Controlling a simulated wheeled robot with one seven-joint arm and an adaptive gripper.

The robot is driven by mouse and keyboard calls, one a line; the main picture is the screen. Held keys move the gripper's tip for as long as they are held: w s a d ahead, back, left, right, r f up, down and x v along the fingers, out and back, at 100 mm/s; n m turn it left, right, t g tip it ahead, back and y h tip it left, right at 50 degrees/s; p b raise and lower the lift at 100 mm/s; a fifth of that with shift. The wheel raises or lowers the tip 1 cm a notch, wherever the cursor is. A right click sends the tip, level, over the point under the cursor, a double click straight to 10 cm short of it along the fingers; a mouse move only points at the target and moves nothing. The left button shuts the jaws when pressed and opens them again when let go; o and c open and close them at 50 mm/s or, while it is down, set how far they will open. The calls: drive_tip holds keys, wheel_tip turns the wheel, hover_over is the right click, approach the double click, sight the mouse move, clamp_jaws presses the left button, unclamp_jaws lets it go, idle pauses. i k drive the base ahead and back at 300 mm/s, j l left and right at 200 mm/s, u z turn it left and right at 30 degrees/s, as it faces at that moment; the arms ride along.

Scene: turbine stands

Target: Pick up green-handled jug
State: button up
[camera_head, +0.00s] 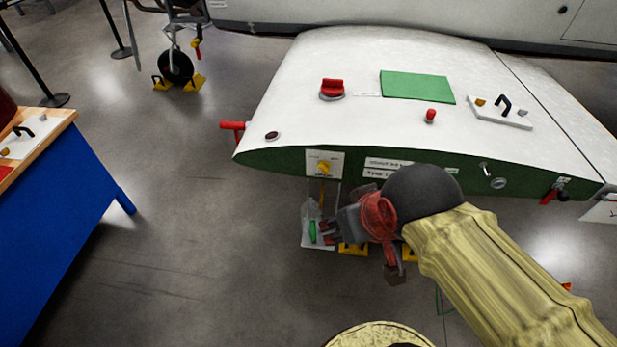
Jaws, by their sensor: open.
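The jug (307,212) is a pale, see-through container with a green handle, standing low beneath the front edge of the white wing-like panel. My gripper (328,232) is open, with its dark red-tipped fingers pointing left toward the green handle. In the picture the fingertips lie just right of the handle; I cannot tell whether they touch it. The right part of the jug is partly covered by the gripper.
The white panel (360,60) with a dark green edge overhangs the jug. Yellow chocks (353,249) lie behind my gripper on the floor. A blue workbench (60,210) stands at the left. The grey floor between bench and jug is clear.

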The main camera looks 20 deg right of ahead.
sight(310, 213)
drive_tip(key=z, duration=0.15)
drive_tip(key=j+u, duration=0.3)
drive_tip(key=j, duration=1.05)
drive_tip(key=i, duration=0.05)
